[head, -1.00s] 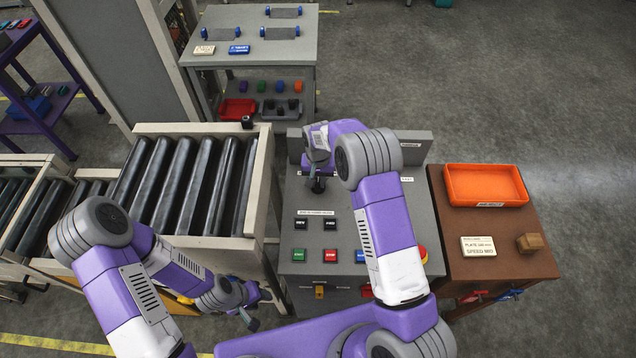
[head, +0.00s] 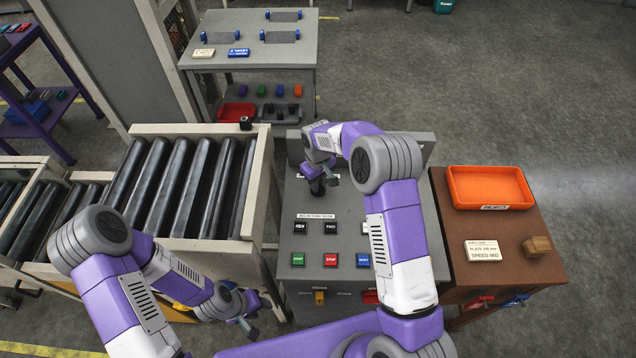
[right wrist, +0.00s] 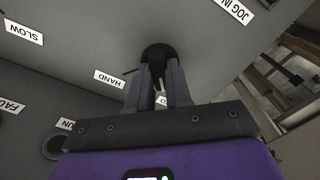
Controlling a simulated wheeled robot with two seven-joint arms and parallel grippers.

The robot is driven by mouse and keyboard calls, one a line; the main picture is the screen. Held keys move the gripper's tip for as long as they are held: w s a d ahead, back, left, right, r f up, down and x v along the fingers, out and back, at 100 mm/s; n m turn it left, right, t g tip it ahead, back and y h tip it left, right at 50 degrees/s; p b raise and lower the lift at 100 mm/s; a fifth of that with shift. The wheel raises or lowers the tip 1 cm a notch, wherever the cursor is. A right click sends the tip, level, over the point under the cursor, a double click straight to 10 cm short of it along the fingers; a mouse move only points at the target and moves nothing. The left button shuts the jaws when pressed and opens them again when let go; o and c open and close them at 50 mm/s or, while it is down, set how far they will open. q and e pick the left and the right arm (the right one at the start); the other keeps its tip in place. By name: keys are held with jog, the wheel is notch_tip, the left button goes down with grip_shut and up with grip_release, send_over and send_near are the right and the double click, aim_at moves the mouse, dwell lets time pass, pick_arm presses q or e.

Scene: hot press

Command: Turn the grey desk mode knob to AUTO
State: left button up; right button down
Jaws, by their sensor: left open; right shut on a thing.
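The grey desk (head: 340,215) stands in the middle of the head view. A dark round mode knob (right wrist: 157,52) shows on its panel in the right wrist view, partly covered by my fingers. My right gripper (right wrist: 162,85) is shut on the knob, and it also shows above the desk's back part in the head view (head: 318,186). A HAND label (right wrist: 109,78) lies left of the knob. Another label (right wrist: 161,101) between the fingers is mostly hidden, so I cannot read the knob's setting for sure. My left gripper (head: 248,325) is open and empty, low beside the roller conveyor.
REV and TWO buttons (head: 315,228) and green, red and blue buttons (head: 330,260) sit on the desk's front part. A roller conveyor (head: 185,185) is at the left. A brown table (head: 510,255) with an orange tray (head: 488,170) is at the right.

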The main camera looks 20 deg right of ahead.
dwell(0.5)
jog(key=c, duration=1)
grip_release()
jog(key=shift+c, duration=0.2)
jog(key=shift+r, duration=3.85)
